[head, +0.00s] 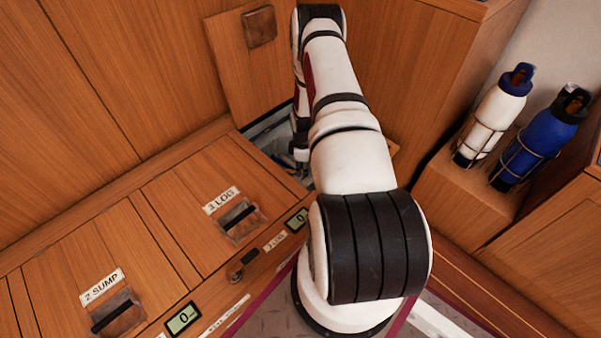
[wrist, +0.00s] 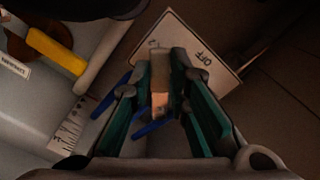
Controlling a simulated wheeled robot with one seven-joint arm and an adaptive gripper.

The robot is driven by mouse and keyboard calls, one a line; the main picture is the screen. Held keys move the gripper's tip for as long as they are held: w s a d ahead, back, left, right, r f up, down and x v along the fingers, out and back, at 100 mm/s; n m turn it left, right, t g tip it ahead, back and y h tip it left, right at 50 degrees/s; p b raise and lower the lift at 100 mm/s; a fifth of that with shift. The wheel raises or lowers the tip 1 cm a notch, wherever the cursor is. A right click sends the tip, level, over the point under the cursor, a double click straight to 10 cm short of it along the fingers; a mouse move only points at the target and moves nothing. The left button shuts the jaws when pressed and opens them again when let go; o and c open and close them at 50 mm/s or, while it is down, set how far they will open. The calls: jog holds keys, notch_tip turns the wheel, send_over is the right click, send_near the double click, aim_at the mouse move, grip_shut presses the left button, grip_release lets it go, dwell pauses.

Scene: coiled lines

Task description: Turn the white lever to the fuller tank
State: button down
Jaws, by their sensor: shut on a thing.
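My gripper (wrist: 166,100) reaches down into the open locker in the wrist view, its green-padded fingers closed around a pale piece. That piece looks like the white lever (wrist: 160,88), beige in the dim light and mostly hidden by the fingers. Behind it is a tilted white plate (wrist: 215,72) marked OFF; its other lettering is largely covered. A grey-white tank (wrist: 30,105) with a label and a level scale (wrist: 70,132) lies at left. Its level is not clear, and no second tank can be made out. In the head view my gripper (head: 300,158) is a small dark shape in the opening.
A yellow handle (wrist: 55,50) and a pale pipe (wrist: 112,55) lie left of my gripper. Blue parts (wrist: 152,127) show beneath the fingers. The hatch lid (head: 240,70) stands open behind the opening. Closed hatches, 3 LOG (head: 221,201) and 2 SUMP (head: 102,287), are at left.

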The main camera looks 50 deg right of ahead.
jog(key=shift+w+d+n, duration=0.2)
jog(key=shift+n, duration=0.3)
jog(key=c, duration=1.5)
grip_release()
notch_tip(320, 180, up, 12)
jog(key=shift+r, duration=0.1)
